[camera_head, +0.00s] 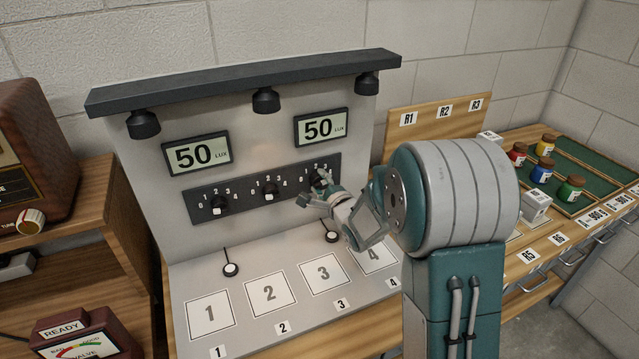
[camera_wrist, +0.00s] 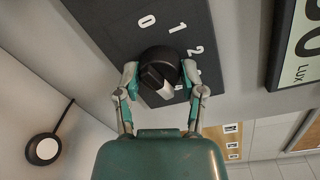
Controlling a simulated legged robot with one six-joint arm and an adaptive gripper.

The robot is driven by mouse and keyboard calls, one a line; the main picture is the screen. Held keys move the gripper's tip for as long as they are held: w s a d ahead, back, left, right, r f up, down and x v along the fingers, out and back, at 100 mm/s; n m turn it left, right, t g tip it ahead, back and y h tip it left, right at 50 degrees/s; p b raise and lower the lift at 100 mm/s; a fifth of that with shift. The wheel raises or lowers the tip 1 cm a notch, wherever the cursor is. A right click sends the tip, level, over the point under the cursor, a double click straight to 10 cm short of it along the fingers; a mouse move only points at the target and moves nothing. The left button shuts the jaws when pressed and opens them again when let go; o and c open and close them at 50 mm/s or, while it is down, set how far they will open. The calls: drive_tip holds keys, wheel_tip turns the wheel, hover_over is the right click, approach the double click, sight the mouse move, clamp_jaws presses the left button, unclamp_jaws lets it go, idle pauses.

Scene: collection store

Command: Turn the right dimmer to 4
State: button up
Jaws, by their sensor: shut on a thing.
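The right dimmer (camera_head: 318,180) is a dark round knob with a raised grip bar on the black dial strip (camera_head: 243,197). My gripper (camera_head: 320,193) is at it, with the arm reaching in from the right. In the wrist view the knob (camera_wrist: 158,66) sits between the two fingertips of my gripper (camera_wrist: 160,76), which is shut on its sides. The bar's pale end faces lower right. The figures 0, 1 and 2 show clearly around it; the finger partly covers the later figures, so I cannot tell the exact setting.
The middle dimmer (camera_head: 270,189) and left dimmer (camera_head: 219,204) stand along the strip. The right display (camera_head: 320,127) and left display (camera_head: 196,153) both read 50 LUX. Below are numbered squares and two round discs on cords. Several paint jars (camera_head: 544,144) stand at right.

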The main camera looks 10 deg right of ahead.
drive_tip(key=shift+d+f+m, duration=0.1)
drive_tip(key=shift+f+m, duration=0.15)
drive_tip(key=shift+m, duration=0.05)
idle(0.4)
drive_tip(key=o, duration=1.1)
drive_tip(key=shift+o, duration=0.3)
drive_tip(key=shift+d, duration=0.1)
drive_tip(key=shift+r, duration=0.1)
drive_tip(key=v, duration=1.1)
drive_tip(key=shift+s, duration=0.4)
